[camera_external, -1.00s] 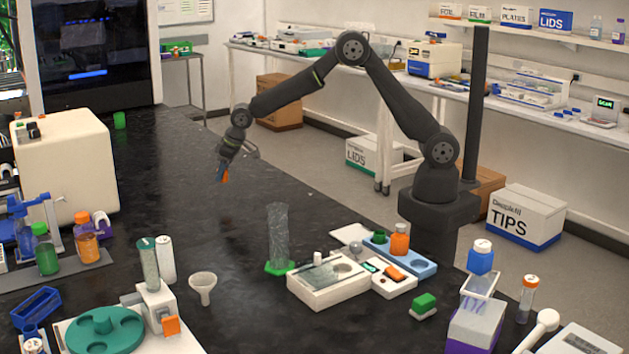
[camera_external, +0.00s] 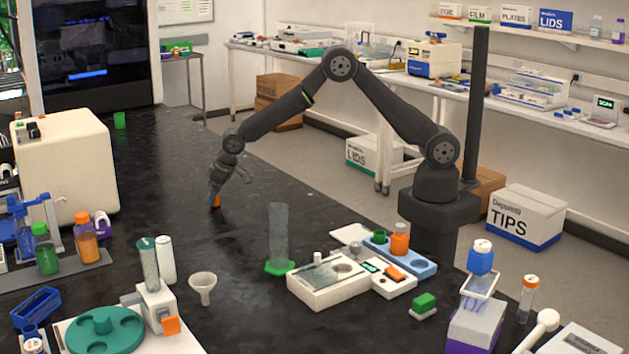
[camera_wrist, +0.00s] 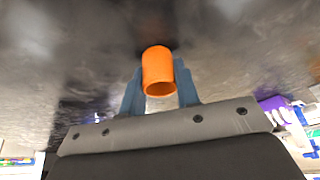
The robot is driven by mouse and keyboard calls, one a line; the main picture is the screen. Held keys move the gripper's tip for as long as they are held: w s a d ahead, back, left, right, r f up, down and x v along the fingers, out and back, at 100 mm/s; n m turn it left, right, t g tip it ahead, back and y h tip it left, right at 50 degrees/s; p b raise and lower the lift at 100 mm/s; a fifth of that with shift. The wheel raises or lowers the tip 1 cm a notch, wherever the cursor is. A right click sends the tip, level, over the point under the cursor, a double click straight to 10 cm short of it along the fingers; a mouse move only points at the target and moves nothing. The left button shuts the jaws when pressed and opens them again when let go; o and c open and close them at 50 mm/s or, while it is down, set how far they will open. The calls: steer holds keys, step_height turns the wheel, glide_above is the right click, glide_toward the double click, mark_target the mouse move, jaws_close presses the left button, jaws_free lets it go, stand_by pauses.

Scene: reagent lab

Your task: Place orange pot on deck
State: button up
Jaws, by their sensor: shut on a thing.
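The orange pot (camera_external: 216,201) is a small plain cup, held low over the black bench top (camera_external: 190,260) in its open middle part. I cannot tell whether its base touches the surface. In the wrist view the orange pot (camera_wrist: 157,66) sits between the two blue-grey fingers of my gripper (camera_wrist: 159,80), its round rim facing the camera. My gripper (camera_external: 215,188) is shut on it and points down. No separate thing marked as a deck can be made out; the dark bench top lies under the pot.
The bench around the pot is clear. Nearer the camera stand a clear cylinder (camera_external: 278,232) on a green foot, a white funnel (camera_external: 203,287) and a white device (camera_external: 328,283). A cream box (camera_external: 68,165) is at left. A small green cup (camera_external: 119,120) stands far back.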

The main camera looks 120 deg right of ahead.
steer(key=o, duration=1)
steer(key=shift+f, duration=0.1)
steer(key=shift+o, duration=0.2)
steer(key=v, duration=1.6)
steer(key=shift+w+d+r, duration=0.15)
steer(key=shift+w+r, duration=0.1)
steer(key=shift+w, duration=0.1)
steer(key=shift+o, duration=0.4)
steer(key=shift+s+r, duration=0.15)
steer(key=shift+r, duration=0.4)
